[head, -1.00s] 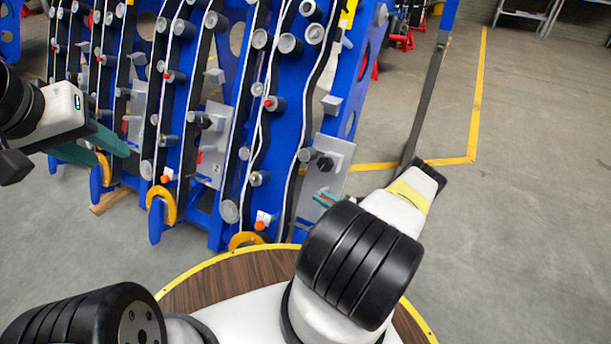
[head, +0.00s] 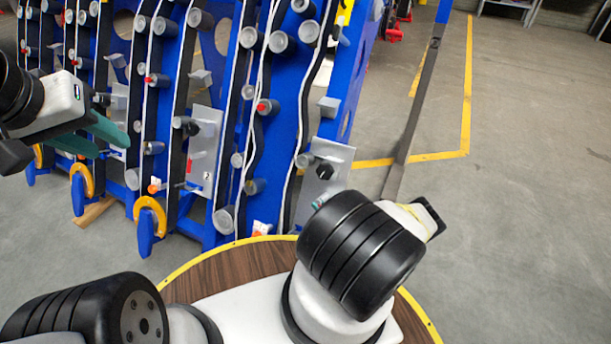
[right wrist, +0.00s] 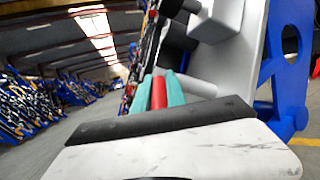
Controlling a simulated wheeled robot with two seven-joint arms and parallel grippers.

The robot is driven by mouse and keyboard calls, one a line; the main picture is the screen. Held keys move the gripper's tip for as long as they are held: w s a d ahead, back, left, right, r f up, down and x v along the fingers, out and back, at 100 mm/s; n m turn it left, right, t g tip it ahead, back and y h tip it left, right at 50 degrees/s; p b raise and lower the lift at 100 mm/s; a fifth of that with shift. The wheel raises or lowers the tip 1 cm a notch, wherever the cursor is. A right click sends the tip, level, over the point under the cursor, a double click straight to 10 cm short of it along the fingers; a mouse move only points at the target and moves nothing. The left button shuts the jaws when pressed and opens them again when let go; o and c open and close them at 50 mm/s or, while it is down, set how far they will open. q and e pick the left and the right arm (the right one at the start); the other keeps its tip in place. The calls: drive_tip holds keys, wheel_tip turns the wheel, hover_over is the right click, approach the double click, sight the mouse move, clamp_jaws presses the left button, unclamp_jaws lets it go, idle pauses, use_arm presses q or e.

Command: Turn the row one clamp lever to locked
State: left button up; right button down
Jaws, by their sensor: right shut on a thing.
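The nearest grey clamp plate (head: 330,168) stands at the right end of the blue chassis, with a dark knob (head: 322,172) on it. In the right wrist view, a red lever handle (right wrist: 158,92) lies between the teal fingers of my right gripper (right wrist: 166,92), which is shut on it. The plate (right wrist: 235,55) is close beside the fingers. In the head view my right forearm and wrist hide most of that gripper and the lever. My left gripper (head: 103,138) hangs at the left, open and empty, in front of the chassis.
Another grey plate (head: 204,145), marked 2, stands further left with a red lever part. Yellow hooks (head: 150,212) and rollers stick out along the blue chassis (head: 278,130). The floor at the right (head: 520,200) is clear.

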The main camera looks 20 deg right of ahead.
drive_tip(key=shift+m+t+h, duration=0.4)
drive_tip(key=shift+h, duration=0.1)
drive_tip(key=c, duration=1.4)
unclamp_jaws()
drive_tip(key=shift+o, duration=0.2)
